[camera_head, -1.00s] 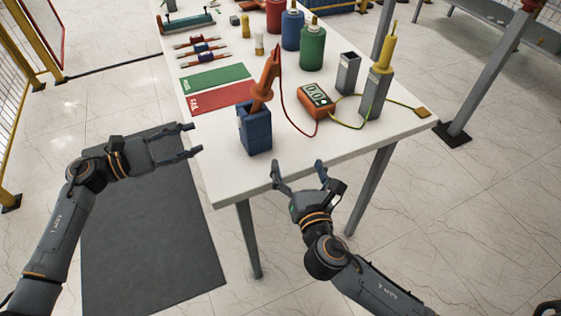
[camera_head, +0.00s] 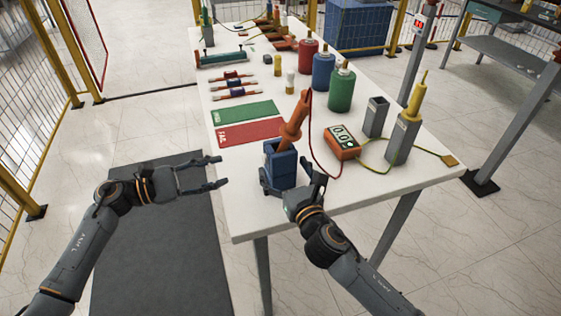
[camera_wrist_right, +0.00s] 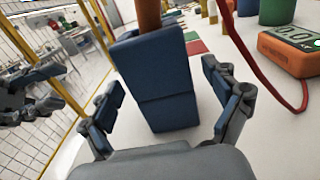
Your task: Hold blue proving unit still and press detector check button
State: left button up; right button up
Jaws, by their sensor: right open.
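The blue proving unit (camera_head: 281,166) stands upright near the table's front edge. The orange detector (camera_head: 293,126) stands tilted in its top, with a red cable running off it. My right gripper (camera_head: 288,182) is open, its fingers on either side of the unit's lower front. The right wrist view shows the unit (camera_wrist_right: 160,85) between the two spread fingers, with gaps visible on both sides. My left gripper (camera_head: 219,172) is open and empty, left of the unit by the table's left edge. The detector check button cannot be made out.
An orange meter (camera_head: 343,142) with a display sits right of the unit. A grey holder (camera_head: 402,139) with a yellow probe stands beyond it. Red (camera_head: 250,132) and green (camera_head: 243,113) mats lie behind. Red, blue and green cylinders stand further back.

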jog(key=shift+x, duration=1.4)
jog(key=shift+c, duration=0.2)
jog(key=c, duration=1.4)
pick_arm(q)
grip_shut()
pick_arm(e)
jog(key=shift+c, duration=0.2)
